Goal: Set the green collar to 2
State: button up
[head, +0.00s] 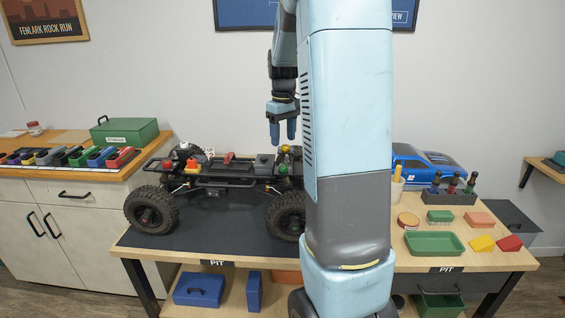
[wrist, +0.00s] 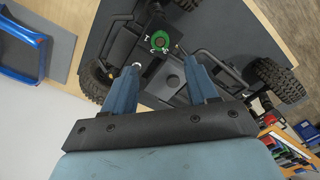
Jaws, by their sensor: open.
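The green collar (wrist: 160,41) is a round, lobed ring on the dark chassis of the crawler (head: 217,170). In the wrist view it lies just beyond and between my fingertips, with small pale marks around it that are too small to read surely. My gripper (head: 283,140) has two blue fingers pointing down over the right part of the chassis. In the wrist view my gripper (wrist: 163,62) is open, with nothing between its fingers. It appears apart from the collar.
The crawler stands on a dark mat (head: 190,232) on the workbench. Left is a counter with a green case (head: 124,131) and several coloured blocks. Right are a blue car body (head: 428,164), a driver stand (head: 449,197) and a green tray (head: 434,243). My arm hides the bench's middle.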

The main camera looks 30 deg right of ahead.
aim_at(283, 165)
notch_tip(283, 165, down, 9)
jog(key=shift+f, duration=0.2)
dwell(0.4)
